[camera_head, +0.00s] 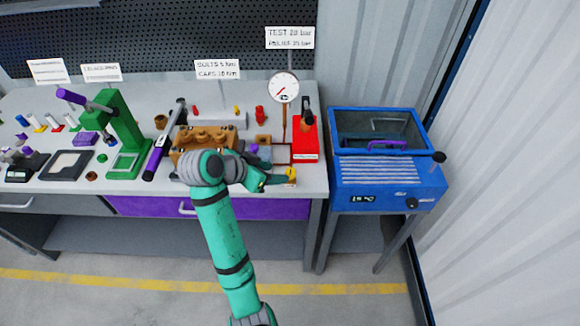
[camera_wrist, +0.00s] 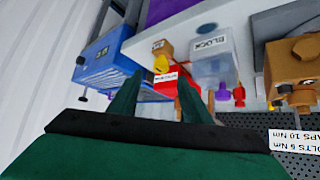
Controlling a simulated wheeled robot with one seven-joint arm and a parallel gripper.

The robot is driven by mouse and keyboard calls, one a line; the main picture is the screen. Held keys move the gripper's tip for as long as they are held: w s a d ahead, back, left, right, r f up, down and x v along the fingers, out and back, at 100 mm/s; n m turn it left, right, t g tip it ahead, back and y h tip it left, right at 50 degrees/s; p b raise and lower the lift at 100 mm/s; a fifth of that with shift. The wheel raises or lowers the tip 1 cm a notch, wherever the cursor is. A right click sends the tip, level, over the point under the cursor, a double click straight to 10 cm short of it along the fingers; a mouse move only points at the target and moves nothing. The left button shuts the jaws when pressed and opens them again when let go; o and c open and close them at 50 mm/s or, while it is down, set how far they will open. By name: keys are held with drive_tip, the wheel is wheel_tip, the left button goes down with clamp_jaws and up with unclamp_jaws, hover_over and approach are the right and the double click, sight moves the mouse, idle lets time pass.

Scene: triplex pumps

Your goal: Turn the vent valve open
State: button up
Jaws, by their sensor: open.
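A small yellow part (camera_head: 291,172), which looks like the vent valve handle, is at the front right of the bench beside a red unit (camera_head: 305,140). In the wrist view the yellow handle (camera_wrist: 160,64) shows below a tan block (camera_wrist: 162,48). My gripper (camera_head: 272,181) reaches right, close to the yellow part. In the wrist view my gripper (camera_wrist: 160,78) is open, and the yellow handle appears between its fingertips. I see no clear contact, and the depth between them is hard to tell. The handle's exact angle is too small to read.
A pressure gauge (camera_head: 284,87) stands on a pipe behind. A brown pump block (camera_head: 203,140) lies left of my gripper, partly behind my arm. A grey block marked BLOCK (camera_wrist: 213,65) is near the fingers. A blue machine (camera_head: 386,180) stands right of the bench.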

sight(290, 171)
drive_tip(key=x, duration=0.8)
drive_tip(key=shift+w+d+r, duration=0.15)
drive_tip(key=shift+w+d, duration=0.15)
drive_tip(key=shift+w, duration=0.1)
drive_tip(key=shift+w+d+f, duration=0.2)
drive_tip(key=shift+w+f, duration=0.15)
drive_tip(key=shift+f, duration=0.2)
drive_tip(key=c, duration=1)
drive_tip(key=shift+c, duration=0.2)
